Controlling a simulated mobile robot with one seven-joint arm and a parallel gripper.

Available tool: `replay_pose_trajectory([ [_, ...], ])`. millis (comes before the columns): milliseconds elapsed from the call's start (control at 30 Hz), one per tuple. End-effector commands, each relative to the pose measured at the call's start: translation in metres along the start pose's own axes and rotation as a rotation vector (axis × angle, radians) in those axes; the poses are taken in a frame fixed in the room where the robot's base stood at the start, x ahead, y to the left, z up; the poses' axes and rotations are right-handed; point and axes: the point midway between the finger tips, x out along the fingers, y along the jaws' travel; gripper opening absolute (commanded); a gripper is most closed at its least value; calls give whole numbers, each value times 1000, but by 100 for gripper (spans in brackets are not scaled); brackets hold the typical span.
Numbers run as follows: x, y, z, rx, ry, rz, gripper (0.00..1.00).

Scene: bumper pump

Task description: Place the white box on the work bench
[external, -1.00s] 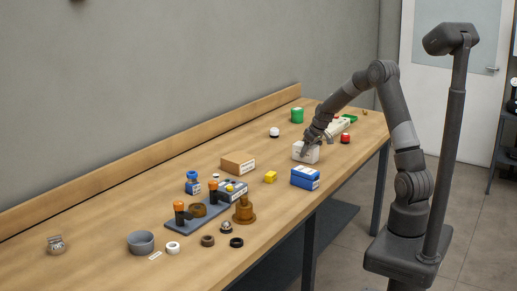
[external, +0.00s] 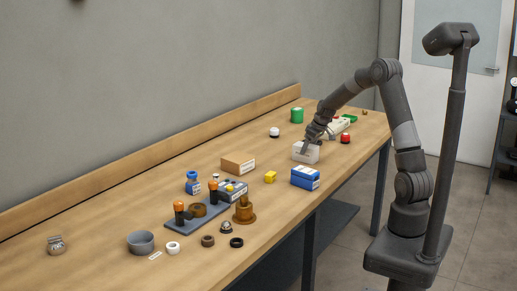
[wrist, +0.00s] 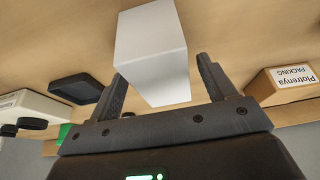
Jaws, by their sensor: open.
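The white box (external: 308,153) rests on the work bench (external: 100,207), toward its far right part. In the wrist view the white box (wrist: 152,50) lies between the two fingers, with a visible gap to the right finger. My gripper (external: 307,147) is open at the box, with its fingers down around it. It also shows in the wrist view (wrist: 165,90), where its left finger looks close to the box; contact cannot be told. Part of the box's top is hidden by the gripper in the external view.
A blue box (external: 305,178) and a yellow block (external: 270,176) stand nearer. A brown box (external: 238,164) lies to the left. A red-topped item (external: 345,138), a white-domed item (external: 274,132) and a green container (external: 297,115) stand close by. Bare bench lies at the left back.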

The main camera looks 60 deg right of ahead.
Motion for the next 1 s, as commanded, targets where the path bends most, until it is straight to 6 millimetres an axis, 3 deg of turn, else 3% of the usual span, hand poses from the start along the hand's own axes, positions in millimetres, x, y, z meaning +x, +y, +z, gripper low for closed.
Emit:
replay_pose_trajectory([
  [300, -68, 1, -1, -1, 4, 4, 76],
  [633, -104, -6, 0, -4, 1, 2, 76],
  [767, -126, -35, 2, -16, 2, 9, 76],
  [1000, -192, -121, 32, -37, 9, 30, 76],
])
